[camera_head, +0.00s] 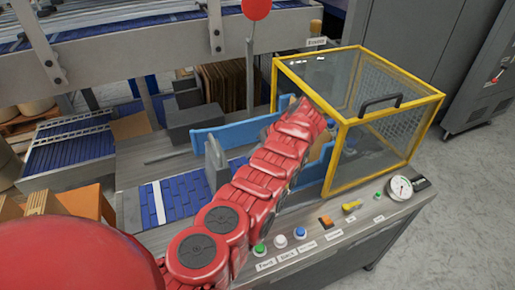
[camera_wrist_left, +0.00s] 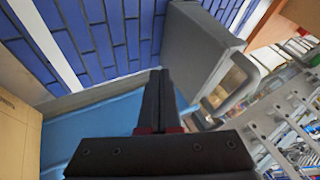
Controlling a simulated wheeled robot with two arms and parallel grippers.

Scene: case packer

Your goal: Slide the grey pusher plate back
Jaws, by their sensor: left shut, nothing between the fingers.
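The grey pusher plate (camera_head: 215,162) stands upright at the end of the blue belt, beside my red left arm, which partly covers it in the head view. In the left wrist view, a grey plate (camera_wrist_left: 195,48) with a grey loop handle (camera_wrist_left: 235,88) stands to the right of the blue belt. My left gripper (camera_wrist_left: 155,75) is shut and empty, with its fingertips just below and left of that plate in the picture. I cannot tell whether they touch it. In the head view the fingers are hidden behind my arm. My right gripper is not in view.
A clear guard box with a yellow frame (camera_head: 338,122) stands right of my arm. Blue guide walls (camera_head: 207,137) flank the packing area. Buttons and a gauge (camera_head: 400,188) line the front panel. A cardboard surface (camera_wrist_left: 18,135) lies left of the gripper in the wrist view.

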